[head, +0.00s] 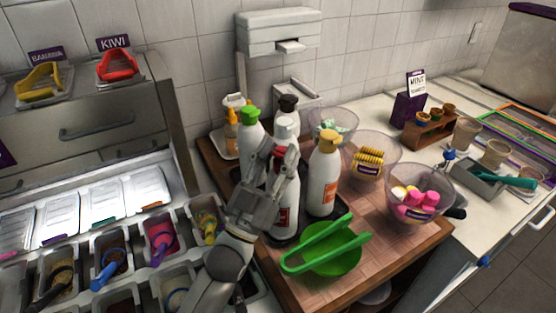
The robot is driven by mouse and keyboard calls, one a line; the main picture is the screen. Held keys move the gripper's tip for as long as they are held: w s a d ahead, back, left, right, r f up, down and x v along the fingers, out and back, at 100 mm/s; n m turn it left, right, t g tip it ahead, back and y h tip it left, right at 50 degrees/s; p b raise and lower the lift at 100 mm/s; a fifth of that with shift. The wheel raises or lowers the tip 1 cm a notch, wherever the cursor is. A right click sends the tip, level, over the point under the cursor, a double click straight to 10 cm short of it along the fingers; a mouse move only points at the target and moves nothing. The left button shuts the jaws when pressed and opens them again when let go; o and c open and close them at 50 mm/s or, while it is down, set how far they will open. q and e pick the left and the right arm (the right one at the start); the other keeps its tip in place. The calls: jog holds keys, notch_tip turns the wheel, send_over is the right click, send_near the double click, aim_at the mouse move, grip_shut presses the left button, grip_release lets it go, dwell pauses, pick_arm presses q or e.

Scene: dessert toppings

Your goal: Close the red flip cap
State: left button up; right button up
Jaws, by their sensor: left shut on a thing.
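My left gripper (279,158) is at the upper part of a white bottle with a red label (287,218) on the dark tray, in the middle of the bottle group. Its fingers are closed around the bottle's top. A little red shows between the fingers, likely the red flip cap (282,151). The gripper hides most of the cap, so I cannot tell whether its lid is up or down. The bottle looks upright. My right gripper is not in view.
A green bowl with green tongs (322,245) is in front. Clear bowls of toppings stand right; topping bins (111,248) are left.

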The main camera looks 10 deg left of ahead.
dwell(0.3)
pick_arm(q)
jog(key=o, duration=1)
jog(key=v, duration=1.2)
